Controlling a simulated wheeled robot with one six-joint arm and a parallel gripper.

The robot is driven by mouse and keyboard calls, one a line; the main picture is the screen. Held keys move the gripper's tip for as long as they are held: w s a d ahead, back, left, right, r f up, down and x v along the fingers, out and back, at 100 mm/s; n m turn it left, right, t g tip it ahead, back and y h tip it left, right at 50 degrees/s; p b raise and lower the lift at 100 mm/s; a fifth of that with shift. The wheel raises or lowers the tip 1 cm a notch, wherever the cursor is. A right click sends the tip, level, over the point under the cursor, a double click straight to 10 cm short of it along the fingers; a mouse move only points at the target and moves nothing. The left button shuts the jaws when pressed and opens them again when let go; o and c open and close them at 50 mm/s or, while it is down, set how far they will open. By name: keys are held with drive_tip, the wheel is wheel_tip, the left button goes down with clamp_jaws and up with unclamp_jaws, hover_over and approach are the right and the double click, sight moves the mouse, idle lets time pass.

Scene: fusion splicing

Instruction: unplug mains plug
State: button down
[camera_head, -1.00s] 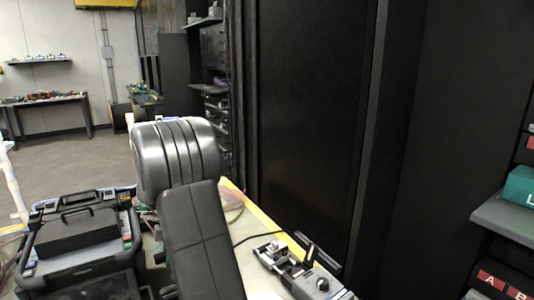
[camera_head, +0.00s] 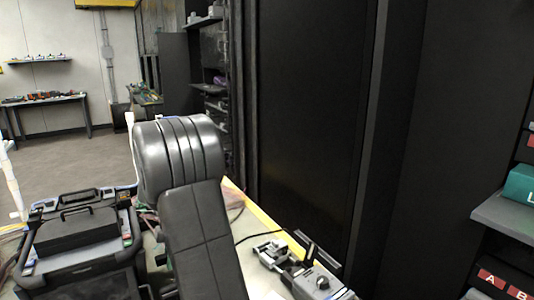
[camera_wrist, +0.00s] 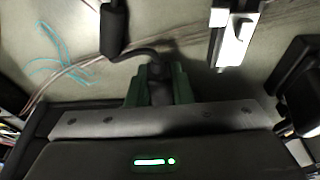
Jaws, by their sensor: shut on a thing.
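My gripper (camera_wrist: 158,76) shows in the wrist view with two green fingers shut on a small dark plug (camera_wrist: 158,92). The fingers hide much of its body. A dark cord leads from it up and left toward a black cylindrical piece (camera_wrist: 114,28). I cannot tell whether the plug is seated in a socket. In the head view my arm hides the gripper and the plug.
A pale device (camera_wrist: 232,38) lies ahead and right of the fingers. A dark object (camera_wrist: 296,75) sits at the right edge. In the head view, a grey device (camera_head: 316,282) stands on the bench and a black toolbox (camera_head: 76,240) is at left.

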drive_tip(key=shift+b+x, duration=0.5)
drive_tip(key=shift+x, duration=0.3)
drive_tip(key=c, duration=1.2)
unclamp_jaws()
drive_tip(key=shift+w+d, duration=0.1)
drive_tip(key=shift+d, duration=0.05)
drive_tip(key=p+v, duration=0.2)
drive_tip(key=v, duration=1.2)
drive_tip(key=shift+f, duration=0.1)
drive_tip(key=b+x, duration=0.2)
drive_tip(key=x, duration=1.1)
drive_tip(key=shift+f, duration=0.4)
drive_tip(key=shift+r+p, duration=0.3)
drive_tip(key=shift+r, duration=0.1)
